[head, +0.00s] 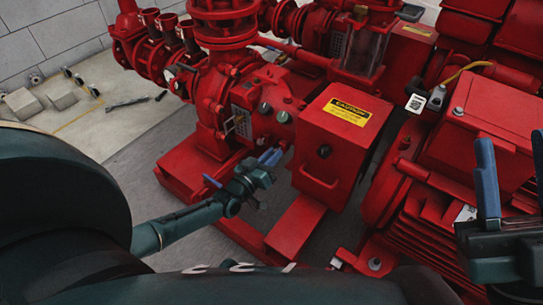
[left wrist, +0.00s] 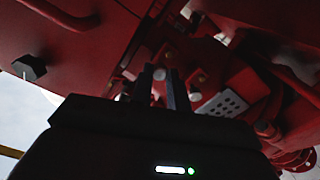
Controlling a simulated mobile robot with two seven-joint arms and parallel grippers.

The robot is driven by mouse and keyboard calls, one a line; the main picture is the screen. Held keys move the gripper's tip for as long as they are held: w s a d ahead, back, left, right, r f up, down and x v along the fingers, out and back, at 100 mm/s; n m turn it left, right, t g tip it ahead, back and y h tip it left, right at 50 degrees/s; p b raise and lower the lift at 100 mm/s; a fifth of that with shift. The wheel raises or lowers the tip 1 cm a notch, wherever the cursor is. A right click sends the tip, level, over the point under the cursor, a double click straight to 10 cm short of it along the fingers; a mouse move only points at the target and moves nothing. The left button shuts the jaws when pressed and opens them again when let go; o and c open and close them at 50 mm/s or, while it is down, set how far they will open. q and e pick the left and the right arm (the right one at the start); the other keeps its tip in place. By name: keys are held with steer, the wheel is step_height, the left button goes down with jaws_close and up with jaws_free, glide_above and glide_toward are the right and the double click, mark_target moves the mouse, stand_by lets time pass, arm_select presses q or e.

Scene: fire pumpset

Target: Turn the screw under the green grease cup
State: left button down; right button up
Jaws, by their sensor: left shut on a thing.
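A green grease cup (head: 283,116) sits on the front of the red pump housing (head: 250,97), left of the caution box. My left gripper (head: 271,157) is just below it, with its blue fingers close together against the lower housing. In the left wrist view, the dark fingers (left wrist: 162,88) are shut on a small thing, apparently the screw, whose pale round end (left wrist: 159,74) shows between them. The fingers hide most of it. My right gripper (head: 512,168) is open and empty at the right edge, its two blue fingers well apart.
The red box with a yellow caution label (head: 345,105) stands close to the right of my left gripper. The red base frame (head: 295,225) lies below. A ribbed red motor (head: 480,140) fills the right side.

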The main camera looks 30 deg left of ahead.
arm_select(q)
steer(key=n, duration=1.2)
steer(key=shift+f, duration=0.1)
arm_select(e)
steer(key=shift+r, duration=0.15)
arm_select(q)
steer(key=shift+n, duration=0.3)
steer(key=c, duration=1.3)
jaws_free()
steer(key=shift+c, duration=0.2)
